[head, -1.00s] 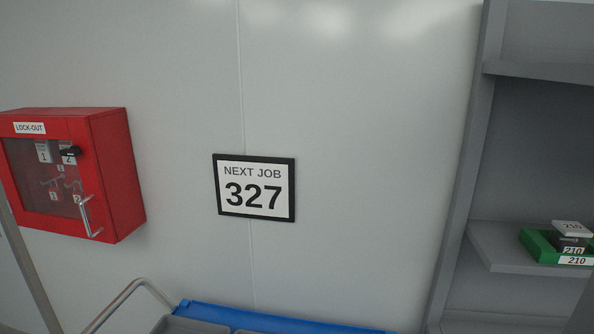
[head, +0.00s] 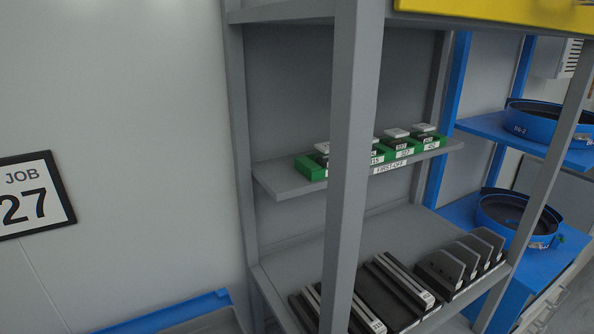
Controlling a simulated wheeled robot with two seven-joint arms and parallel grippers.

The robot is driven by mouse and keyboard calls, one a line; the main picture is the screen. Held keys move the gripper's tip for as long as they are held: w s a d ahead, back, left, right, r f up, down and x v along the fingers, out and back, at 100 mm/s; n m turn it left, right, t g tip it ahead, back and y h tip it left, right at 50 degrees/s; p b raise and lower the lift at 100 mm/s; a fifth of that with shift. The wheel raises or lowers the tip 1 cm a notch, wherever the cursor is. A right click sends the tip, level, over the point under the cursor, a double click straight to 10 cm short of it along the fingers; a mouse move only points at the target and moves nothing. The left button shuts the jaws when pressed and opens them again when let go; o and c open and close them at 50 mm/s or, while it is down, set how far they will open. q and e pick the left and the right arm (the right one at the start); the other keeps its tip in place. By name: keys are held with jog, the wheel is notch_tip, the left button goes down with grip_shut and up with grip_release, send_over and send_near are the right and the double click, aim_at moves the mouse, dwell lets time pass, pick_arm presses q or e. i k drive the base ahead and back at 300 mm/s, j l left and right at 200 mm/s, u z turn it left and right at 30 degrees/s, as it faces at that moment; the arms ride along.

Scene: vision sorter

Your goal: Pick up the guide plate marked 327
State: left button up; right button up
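I cannot tell which is marked 327. Some flat ones lie at the left and upright ones (head: 476,255) stand at the right. The job sign (head: 32,195) on the wall at left is cut off by the frame edge and shows "JOB" and "27". Neither of my grippers is in view.
A grey rack post (head: 350,170) stands in front and hides part of both shelves. Green trays (head: 311,167) with pale and dark pieces sit on the middle shelf (head: 284,181). Blue bowls (head: 520,218) stand at right. A blue-edged surface (head: 170,312) is at bottom left.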

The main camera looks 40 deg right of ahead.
aim_at(480, 246)
jog(key=z, duration=0.45)
jog(key=k+j+z, duration=0.1)
jog(key=z, duration=0.85)
jog(key=k+z, duration=0.1)
jog(key=z, duration=0.85)
jog(key=k+j, duration=0.05)
